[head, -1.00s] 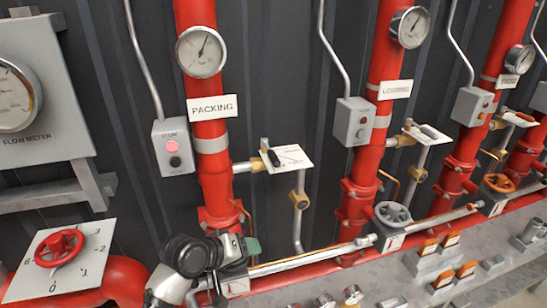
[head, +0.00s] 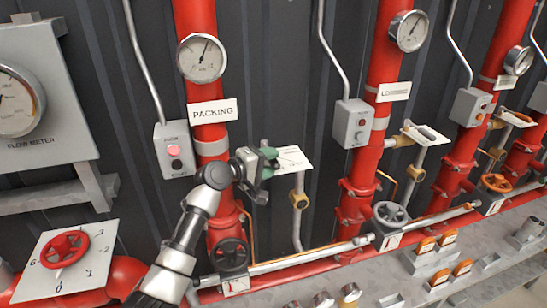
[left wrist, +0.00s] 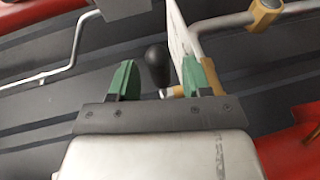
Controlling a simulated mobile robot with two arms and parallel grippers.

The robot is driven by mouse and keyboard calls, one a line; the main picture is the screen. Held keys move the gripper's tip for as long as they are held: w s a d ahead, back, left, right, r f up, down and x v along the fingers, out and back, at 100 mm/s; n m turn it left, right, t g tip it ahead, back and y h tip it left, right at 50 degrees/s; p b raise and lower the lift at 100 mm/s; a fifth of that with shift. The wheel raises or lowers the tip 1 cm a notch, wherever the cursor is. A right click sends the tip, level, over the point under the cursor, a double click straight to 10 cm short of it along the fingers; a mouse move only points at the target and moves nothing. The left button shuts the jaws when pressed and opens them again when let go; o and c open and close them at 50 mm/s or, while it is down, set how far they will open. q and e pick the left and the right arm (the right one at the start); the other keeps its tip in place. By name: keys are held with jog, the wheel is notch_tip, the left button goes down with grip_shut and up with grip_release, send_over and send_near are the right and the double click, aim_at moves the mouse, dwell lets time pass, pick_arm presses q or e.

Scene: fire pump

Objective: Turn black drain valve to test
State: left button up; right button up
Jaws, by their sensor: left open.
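The black lever handle (left wrist: 157,66) of the valve on the PACKING pipe shows in the left wrist view. It lies in the gap between the two green fingertips of my open left gripper (left wrist: 157,80), a little beyond them. The white dial plate (left wrist: 179,35) is seen nearly edge-on beside the right finger; I cannot tell whether they touch. In the head view my left gripper (head: 268,162) is at the dial plate (head: 293,158) and hides the handle and the plate's left part. My right gripper is not in view.
A black handwheel (head: 229,255) is low on the same red pipe (head: 211,130), below my arm. A grey box with pink and black buttons (head: 174,150) hangs to the left. A yellow-jointed drain pipe (head: 299,200) runs down from the plate.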

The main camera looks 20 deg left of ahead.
pick_arm(q)
jog(key=shift+x, duration=0.8)
jog(key=shift+c, duration=0.3)
grip_shut()
